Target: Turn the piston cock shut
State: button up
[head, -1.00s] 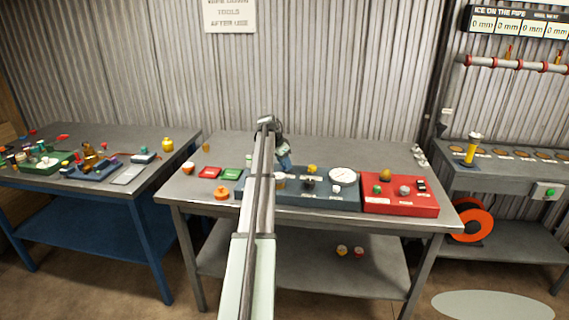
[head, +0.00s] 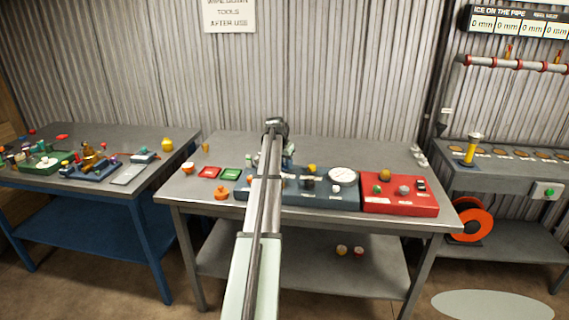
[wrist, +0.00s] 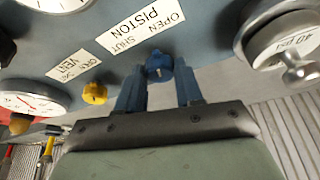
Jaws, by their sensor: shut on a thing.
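In the wrist view the piston cock (wrist: 159,70) is a small dark blue knob on the blue-grey panel, beside a white label (wrist: 141,30) reading PISTON, OPEN and SHUT. My gripper (wrist: 158,76) has its two blue fingers on either side of the knob and is shut on it. The fingers partly cover the cock's sides, so its exact angle is hard to read. In the head view the blue-grey panel (head: 320,197) lies on the middle bench, and my arm hides the cock and most of my gripper.
Beside the cock are a yellow vent knob (wrist: 95,93), a gauge (wrist: 28,100) and a silver dial (wrist: 283,42). A red panel (head: 400,207) adjoins on the right. Red (head: 209,172) and green (head: 231,174) plates and an orange knob (head: 221,194) lie left of my arm.

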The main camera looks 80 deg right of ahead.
jog(key=n+t, duration=0.1)
jog(key=n, duration=0.3)
jog(key=n+t, duration=0.1)
jog(key=n, duration=0.1)
jog(key=shift+s+t, duration=0.3)
jog(key=n+t, duration=0.1)
jog(key=n, duration=0.2)
jog(key=n+t+y, duration=0.1)
jog(key=n, duration=0.2)
jog(key=shift+s+d+n, duration=0.15)
jog(key=shift+s+n, duration=0.05)
jog(key=shift+n, duration=0.1)
jog(key=o, duration=1)
jog(key=shift+o, duration=0.2)
jog(key=v, duration=1.4)
jog(key=shift+d, duration=0.15)
jog(key=shift+f, duration=0.1)
